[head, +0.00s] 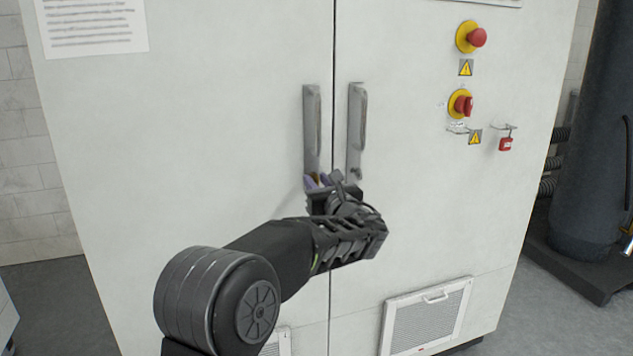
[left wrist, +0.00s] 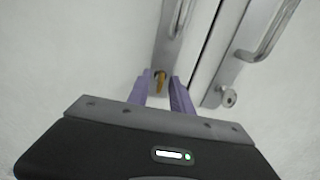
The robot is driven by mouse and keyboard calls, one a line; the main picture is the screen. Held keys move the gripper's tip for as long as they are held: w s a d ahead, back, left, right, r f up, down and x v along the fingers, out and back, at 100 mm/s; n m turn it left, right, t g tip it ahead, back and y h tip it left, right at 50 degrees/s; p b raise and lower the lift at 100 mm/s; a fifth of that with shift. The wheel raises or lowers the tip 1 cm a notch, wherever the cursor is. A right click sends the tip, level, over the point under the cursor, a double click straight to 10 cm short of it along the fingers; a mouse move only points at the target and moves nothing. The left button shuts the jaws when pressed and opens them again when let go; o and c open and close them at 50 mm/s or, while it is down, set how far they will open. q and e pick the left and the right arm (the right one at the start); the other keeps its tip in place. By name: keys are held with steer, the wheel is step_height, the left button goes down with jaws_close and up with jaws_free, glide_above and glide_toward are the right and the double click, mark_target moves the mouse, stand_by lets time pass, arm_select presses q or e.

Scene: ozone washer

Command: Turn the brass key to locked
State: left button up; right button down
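The brass key (left wrist: 160,76) sits at the lower end of the left door handle plate (left wrist: 174,40) in the left wrist view. My left gripper (left wrist: 160,82) is open, with its two purple fingers on either side of the key and a gap showing between them. I cannot tell how deep the key lies between the fingertips. In the head view my left gripper (head: 318,182) is at the foot of the left handle (head: 312,120), and the key is mostly hidden by the fingers. My right gripper is not in view.
A second handle (head: 356,120) with a round lock (left wrist: 229,97) stands close on the right. The cabinet door (head: 200,130) is flat and clear to the left. Red knobs (head: 463,104) and a red padlock (head: 506,144) are on the right door.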

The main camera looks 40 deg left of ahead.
arm_select(q)
steer(key=v, duration=0.6)
steer(key=shift+s+d, duration=0.2)
steer(key=shift+d, duration=0.15)
